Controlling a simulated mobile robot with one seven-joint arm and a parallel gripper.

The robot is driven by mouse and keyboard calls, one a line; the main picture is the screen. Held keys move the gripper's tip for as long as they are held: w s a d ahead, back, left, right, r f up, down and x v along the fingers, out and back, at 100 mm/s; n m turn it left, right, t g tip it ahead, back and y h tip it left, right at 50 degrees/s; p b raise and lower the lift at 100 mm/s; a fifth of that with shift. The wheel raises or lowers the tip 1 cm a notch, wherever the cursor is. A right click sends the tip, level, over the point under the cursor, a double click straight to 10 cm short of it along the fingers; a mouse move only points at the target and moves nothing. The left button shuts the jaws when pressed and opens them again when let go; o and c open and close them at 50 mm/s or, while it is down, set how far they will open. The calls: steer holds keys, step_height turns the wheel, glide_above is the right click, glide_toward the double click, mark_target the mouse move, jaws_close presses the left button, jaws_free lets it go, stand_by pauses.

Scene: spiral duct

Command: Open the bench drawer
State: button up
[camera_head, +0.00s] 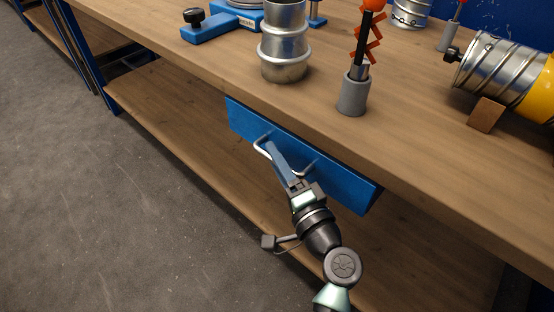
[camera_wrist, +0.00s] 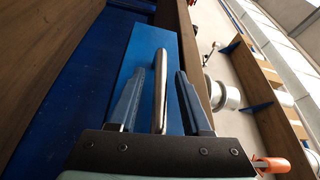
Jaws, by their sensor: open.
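The bench drawer has a blue front (camera_head: 342,185) under the wooden bench top; the front also shows in the wrist view (camera_wrist: 140,45). A silver bar handle (camera_head: 262,149) stands out from it. In the wrist view the handle (camera_wrist: 161,85) runs lengthwise between the two fingers. My gripper (camera_head: 274,149) is at the handle, its fingers open on either side of the bar, with a visible gap on both sides (camera_wrist: 160,76). The head view does not clearly show whether the drawer front stands out from the bench.
The bench top (camera_head: 215,62) carries a metal duct piece (camera_head: 284,45), a grey holder (camera_head: 353,95) with an orange-and-black tool, and a yellow-and-silver cylinder (camera_head: 490,65) by a wooden block (camera_head: 486,114). A lower shelf (camera_head: 165,110) lies below the drawer. The floor (camera_head: 110,200) in front is clear.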

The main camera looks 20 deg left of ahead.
steer(key=shift+c, duration=0.2)
jaws_close()
stand_by(1.1)
